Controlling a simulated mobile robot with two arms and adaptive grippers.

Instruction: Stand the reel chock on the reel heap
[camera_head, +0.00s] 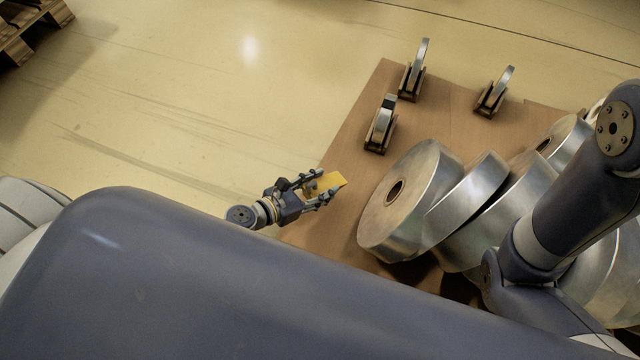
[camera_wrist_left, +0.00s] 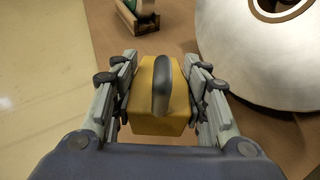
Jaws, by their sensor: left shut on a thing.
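My left gripper (camera_head: 318,190) is shut on a yellow block with a dark rounded handle on top, which I take to be the reel chock (camera_head: 331,183). In the left wrist view the chock (camera_wrist_left: 148,112) sits between both fingers of my gripper (camera_wrist_left: 158,95). It is held over the left part of the brown board, apart from the reels. The reel heap (camera_head: 408,190) is several silvery metal reels leaning on one another, right of the gripper. The nearest reel (camera_wrist_left: 262,50) also shows at the upper right in the left wrist view. My right gripper is not in view.
Three small stands with metal discs, the left one (camera_head: 380,128), the back one (camera_head: 413,75) and the right one (camera_head: 492,95), stand on the brown board (camera_head: 455,125) behind the heap. My right arm covers part of the heap. A wooden pallet (camera_head: 28,28) lies far left; yellow floor is clear.

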